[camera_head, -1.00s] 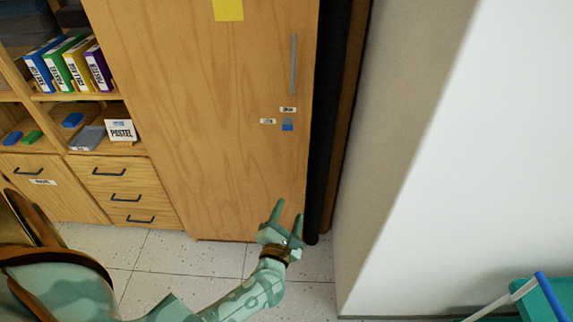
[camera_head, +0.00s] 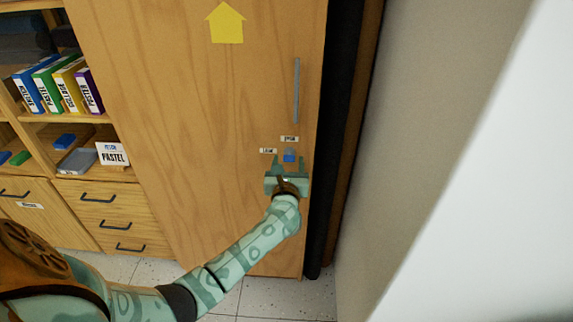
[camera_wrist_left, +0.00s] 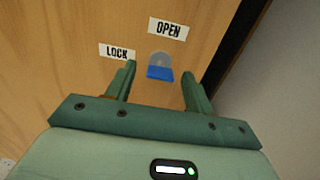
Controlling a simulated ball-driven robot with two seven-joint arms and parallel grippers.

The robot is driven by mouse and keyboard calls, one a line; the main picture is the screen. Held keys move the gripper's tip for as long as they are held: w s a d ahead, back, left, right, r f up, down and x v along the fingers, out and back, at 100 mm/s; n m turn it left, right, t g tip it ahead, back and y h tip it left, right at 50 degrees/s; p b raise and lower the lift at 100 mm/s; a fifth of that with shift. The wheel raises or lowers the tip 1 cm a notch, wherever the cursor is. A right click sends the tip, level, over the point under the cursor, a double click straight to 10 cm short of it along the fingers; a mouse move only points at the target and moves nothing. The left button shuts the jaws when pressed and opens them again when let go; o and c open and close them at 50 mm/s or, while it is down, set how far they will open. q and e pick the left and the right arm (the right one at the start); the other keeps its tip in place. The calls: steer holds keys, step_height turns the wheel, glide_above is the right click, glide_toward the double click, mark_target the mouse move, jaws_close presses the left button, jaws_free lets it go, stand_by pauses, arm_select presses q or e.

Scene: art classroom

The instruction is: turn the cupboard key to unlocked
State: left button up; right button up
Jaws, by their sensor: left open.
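The cupboard (camera_head: 190,110) is a tall wooden door with a vertical grey handle (camera_head: 296,90). The key (camera_head: 289,158) has a blue grip below a grey round part; it also shows in the left wrist view (camera_wrist_left: 160,73). An OPEN label (camera_wrist_left: 168,28) is above it and a LOCK label (camera_wrist_left: 116,51) to its upper left. I cannot tell which label the key is set to. My left gripper (camera_head: 288,164) is open, its fingers pointing at the door on either side of the key. In the wrist view the key appears between the fingers, with gaps on both sides.
A dark gap and a pale wall (camera_head: 440,150) are close on the right. A yellow arrow (camera_head: 226,22) is on the door.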

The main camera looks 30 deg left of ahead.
arm_select(q)
steer(key=shift+w+a, duration=0.25)
steer(key=shift+w, duration=0.05)
steer(key=c, duration=1)
arm_select(e)
steer(key=shift+a, duration=0.35)
